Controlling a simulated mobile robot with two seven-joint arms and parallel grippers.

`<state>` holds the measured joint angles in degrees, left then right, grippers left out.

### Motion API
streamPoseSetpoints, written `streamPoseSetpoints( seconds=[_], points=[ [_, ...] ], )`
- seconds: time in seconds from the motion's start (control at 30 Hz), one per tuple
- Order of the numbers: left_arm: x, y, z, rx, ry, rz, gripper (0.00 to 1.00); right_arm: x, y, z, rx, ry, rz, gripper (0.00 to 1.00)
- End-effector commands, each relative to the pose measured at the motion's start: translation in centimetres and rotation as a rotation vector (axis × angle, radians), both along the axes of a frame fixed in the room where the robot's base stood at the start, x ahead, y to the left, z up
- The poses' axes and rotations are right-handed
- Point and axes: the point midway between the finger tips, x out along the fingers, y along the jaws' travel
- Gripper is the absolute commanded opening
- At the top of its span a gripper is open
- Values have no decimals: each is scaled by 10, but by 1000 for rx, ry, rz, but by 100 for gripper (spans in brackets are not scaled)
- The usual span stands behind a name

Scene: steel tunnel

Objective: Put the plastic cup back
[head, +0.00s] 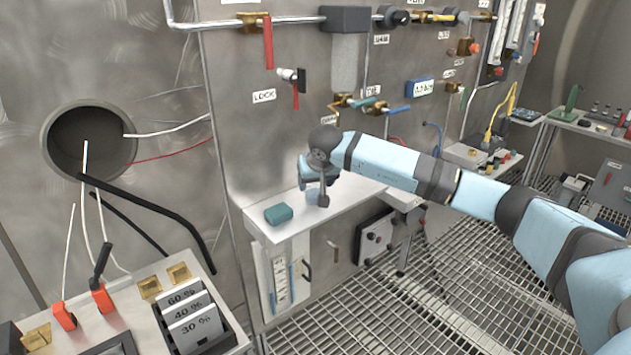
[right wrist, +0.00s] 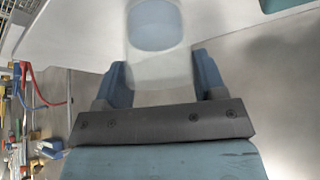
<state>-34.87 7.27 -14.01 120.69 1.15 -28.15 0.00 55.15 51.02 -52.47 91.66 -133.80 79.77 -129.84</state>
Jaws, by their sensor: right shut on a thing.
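My right gripper (head: 318,192) is over the white shelf, low near its surface. In the right wrist view the same gripper (right wrist: 160,76) has its two blue fingers on either side of a translucent plastic cup (right wrist: 159,66) and is shut on it. A pale blue oval shows within the cup. In the head view the gripper and wrist hide most of the cup. I cannot tell whether the cup touches the shelf. My left gripper is not in view.
A teal sponge-like block (head: 279,215) lies on the white shelf (head: 300,228), left of my right gripper. Valves and pipes, including a red lever (head: 268,43), are on the steel wall above. A console with percent cards (head: 192,320) stands at lower left.

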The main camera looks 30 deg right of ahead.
Motion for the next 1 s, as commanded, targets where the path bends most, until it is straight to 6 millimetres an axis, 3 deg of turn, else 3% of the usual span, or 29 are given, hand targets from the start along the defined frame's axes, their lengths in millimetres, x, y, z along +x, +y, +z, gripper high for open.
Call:
streamPoseSetpoints(
  seconds=[0.27, 0.3, 0.4, 0.77, 1.0],
  points=[
    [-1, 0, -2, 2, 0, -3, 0, 0, 0, -2, -1, -2, 0, 37],
    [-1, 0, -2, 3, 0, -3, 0, 0, 0, -3, -1, -2, 0, 66],
    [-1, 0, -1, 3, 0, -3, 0, 0, 0, -2, -1, -2, 0, 89],
    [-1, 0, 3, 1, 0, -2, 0, 0, 0, 5, 0, -2, 0, 90],
    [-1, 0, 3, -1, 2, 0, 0, -19, 6, 41, -2, -6, 1, 90]
  ],
)
